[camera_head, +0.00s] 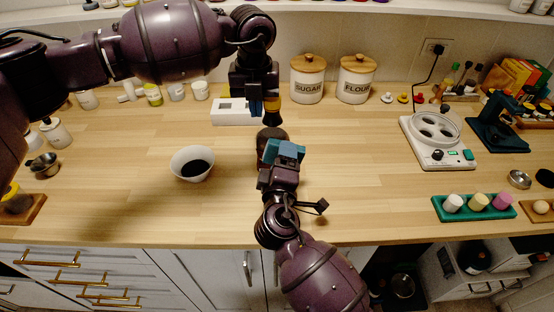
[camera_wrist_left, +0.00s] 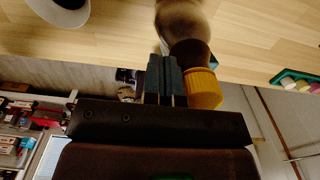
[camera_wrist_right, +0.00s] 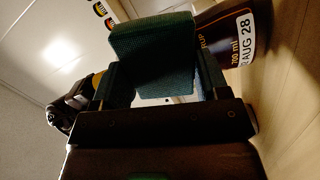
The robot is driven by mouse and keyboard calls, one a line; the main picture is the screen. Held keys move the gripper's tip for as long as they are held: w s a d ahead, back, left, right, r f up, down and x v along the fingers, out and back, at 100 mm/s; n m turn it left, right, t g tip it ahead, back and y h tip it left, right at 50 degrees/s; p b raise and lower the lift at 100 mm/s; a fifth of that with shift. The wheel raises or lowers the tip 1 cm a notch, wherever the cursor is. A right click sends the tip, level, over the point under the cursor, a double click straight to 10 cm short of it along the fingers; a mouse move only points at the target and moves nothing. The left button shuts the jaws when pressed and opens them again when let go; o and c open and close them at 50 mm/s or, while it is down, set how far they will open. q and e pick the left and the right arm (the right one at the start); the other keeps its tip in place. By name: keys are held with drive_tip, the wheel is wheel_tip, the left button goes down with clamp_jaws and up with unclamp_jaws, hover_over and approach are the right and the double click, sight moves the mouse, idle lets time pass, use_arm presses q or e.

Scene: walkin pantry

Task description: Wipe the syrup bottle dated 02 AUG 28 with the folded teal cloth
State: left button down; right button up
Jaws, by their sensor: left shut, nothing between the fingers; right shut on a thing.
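The syrup bottle (camera_head: 269,138) stands upright on the counter, dark brown with a yellow cap (camera_wrist_left: 203,88). In the right wrist view its label (camera_wrist_right: 242,42) reads "AUG 28"; the day digits are partly hidden. My right gripper (camera_head: 283,165) is shut on the folded teal cloth (camera_wrist_right: 153,58) just in front of the bottle. The cloth (camera_head: 288,150) is close against the bottle; I cannot tell whether they touch. My left gripper (camera_head: 257,108) is shut and empty. In the left wrist view its closed fingertips (camera_wrist_left: 165,70) are beside the bottle's neck and cap.
A white bowl with dark contents (camera_head: 192,164) stands left of the bottle. A white box (camera_head: 230,112) is behind my left gripper. Sugar and flour canisters (camera_head: 308,80) stand at the back. A white appliance (camera_head: 437,140) and a green tray (camera_head: 474,208) are right. Counter between is clear.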

sight(267, 157)
drive_tip(key=shift+a, duration=0.15)
drive_tip(key=shift+w+a, duration=0.2)
drive_tip(key=shift+a, duration=1.5)
drive_tip(key=s, duration=0.6)
drive_tip(key=shift+a, duration=0.3)
use_arm(q)
drive_tip(key=shift+r+p, duration=0.6)
drive_tip(key=shift+r, duration=0.6)
wheel_tip(267, 157, up, 4)
drive_tip(key=shift+f+p, duration=0.2)
drive_tip(key=shift+p, duration=0.55)
use_arm(e)
wheel_tip(267, 157, up, 3)
drive_tip(key=shift+r, duration=0.15)
